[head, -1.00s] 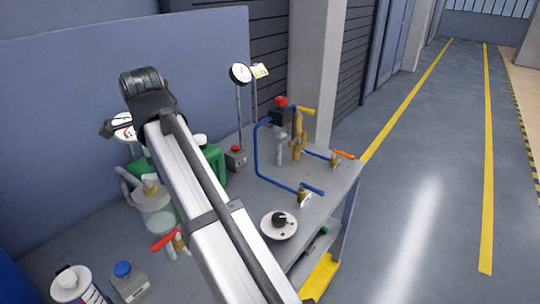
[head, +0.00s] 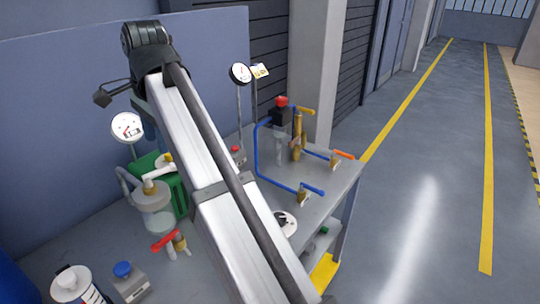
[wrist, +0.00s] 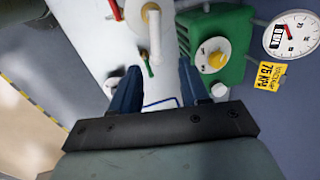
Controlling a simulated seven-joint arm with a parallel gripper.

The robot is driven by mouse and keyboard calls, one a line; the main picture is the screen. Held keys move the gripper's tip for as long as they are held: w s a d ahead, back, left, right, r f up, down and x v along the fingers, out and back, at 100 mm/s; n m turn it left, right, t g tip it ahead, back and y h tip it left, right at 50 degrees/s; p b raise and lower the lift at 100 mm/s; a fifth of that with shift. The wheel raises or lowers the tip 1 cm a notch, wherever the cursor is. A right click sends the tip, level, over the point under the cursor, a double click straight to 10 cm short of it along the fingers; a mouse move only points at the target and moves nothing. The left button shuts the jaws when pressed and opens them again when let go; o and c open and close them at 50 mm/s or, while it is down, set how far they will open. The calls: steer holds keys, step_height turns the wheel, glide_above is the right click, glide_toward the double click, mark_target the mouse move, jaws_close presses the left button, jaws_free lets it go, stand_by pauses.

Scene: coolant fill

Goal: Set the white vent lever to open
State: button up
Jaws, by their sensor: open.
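A white lever (head: 159,173) sits on a brass fitting above a clear jar (head: 155,212) at the left of the bench. It points toward the green can (head: 172,196). In the wrist view, a white bar that looks like this lever (wrist: 152,35) stands upright at the top, beyond my fingertips. My gripper (wrist: 158,75) is open, with two blue fingers wide apart and nothing between them that I can see held. The bar appears apart from both fingers. In the head view my arm hides the gripper.
The green can with its yellow and white cap (wrist: 213,55) is close to the right finger. A gauge (head: 127,127) stands behind it. A red-handled valve (head: 165,241) is in front of the jar. Blue piping (head: 257,160) is farther right.

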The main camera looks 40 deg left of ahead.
step_height(320, 180, up, 6)
steer(key=d, duration=0.1)
steer(key=w+d+f+n, duration=0.1)
steer(key=w+d+f, duration=0.4)
steer(key=w+f, duration=0.5)
steer(key=w+d+f+n+t, duration=0.1)
steer(key=w+d+f, duration=0.4)
steer(key=w+f, duration=0.5)
steer(key=w, duration=0.5)
steer(key=shift+d+n+t+h, duration=0.3)
steer(key=shift+h, duration=0.1)
